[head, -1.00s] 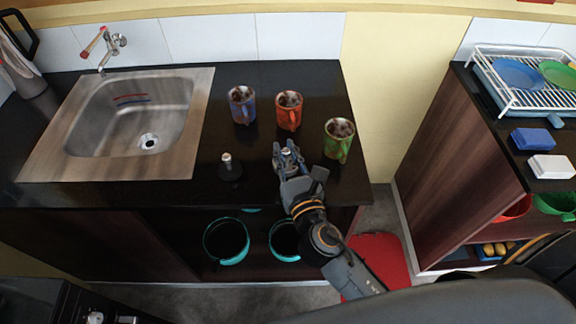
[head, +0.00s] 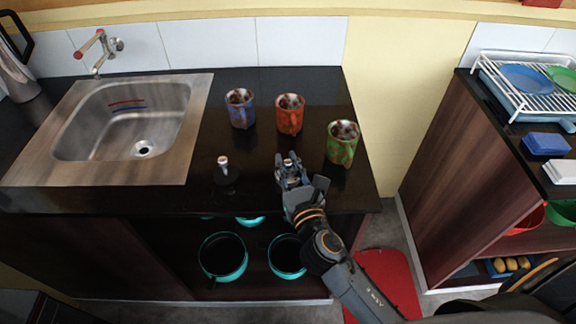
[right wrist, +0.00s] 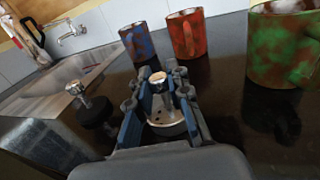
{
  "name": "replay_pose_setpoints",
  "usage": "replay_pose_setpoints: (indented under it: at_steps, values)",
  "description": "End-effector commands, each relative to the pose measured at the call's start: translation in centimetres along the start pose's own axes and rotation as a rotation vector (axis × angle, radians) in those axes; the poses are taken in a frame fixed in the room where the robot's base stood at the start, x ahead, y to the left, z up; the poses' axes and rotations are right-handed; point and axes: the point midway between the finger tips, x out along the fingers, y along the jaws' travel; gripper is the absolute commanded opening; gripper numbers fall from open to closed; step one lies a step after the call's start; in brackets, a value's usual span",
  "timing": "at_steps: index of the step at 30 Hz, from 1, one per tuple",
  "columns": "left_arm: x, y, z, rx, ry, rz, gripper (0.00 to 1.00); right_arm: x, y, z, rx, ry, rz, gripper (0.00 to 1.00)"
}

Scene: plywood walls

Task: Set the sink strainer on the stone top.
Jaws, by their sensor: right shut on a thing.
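The sink strainer (right wrist: 162,112), a small pale metal piece with a knob on a post and a round holed base, is between the fingers of my right gripper (head: 290,172). In the right wrist view my right gripper (right wrist: 160,108) is shut on its post. In the head view only its knob (head: 288,162) shows clearly. It is over the black stone top (head: 250,196), near the front edge; I cannot tell whether its base touches. A dark disc with a metal post (head: 224,172) stands on the top to the left. My left gripper is out of view.
Blue (head: 240,108), red (head: 290,114) and green (head: 342,143) mugs stand behind and right of the gripper. The steel sink (head: 100,172) is at the left. Teal pots (head: 223,258) are on the shelf below. Some bare top lies between sink and gripper.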

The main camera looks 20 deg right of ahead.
Motion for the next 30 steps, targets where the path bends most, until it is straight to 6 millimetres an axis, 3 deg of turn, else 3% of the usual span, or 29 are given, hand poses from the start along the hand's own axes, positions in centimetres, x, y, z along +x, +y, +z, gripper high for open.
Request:
replay_pose_setpoints:
  at_steps: [4, 5, 8, 20, 30]
  values:
    - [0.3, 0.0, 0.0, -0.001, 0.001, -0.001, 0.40, 0.0, 0.0, -0.4, 0.000, 0.000, 0.000, 0.00]
    - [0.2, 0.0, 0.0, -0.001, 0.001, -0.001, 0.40, 0.0, 0.0, -0.3, 0.000, 0.000, 0.000, 0.20]
    - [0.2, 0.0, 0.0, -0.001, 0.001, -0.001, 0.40, 0.0, 0.0, -0.3, 0.000, 0.000, 0.000, 0.40]
    - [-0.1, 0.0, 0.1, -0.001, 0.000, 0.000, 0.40, -0.2, 0.0, 0.1, 0.000, 0.001, 0.000, 0.41]
    - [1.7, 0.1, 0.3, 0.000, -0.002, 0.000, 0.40, -6.5, 0.0, -0.4, 0.001, 0.003, 0.001, 0.41]
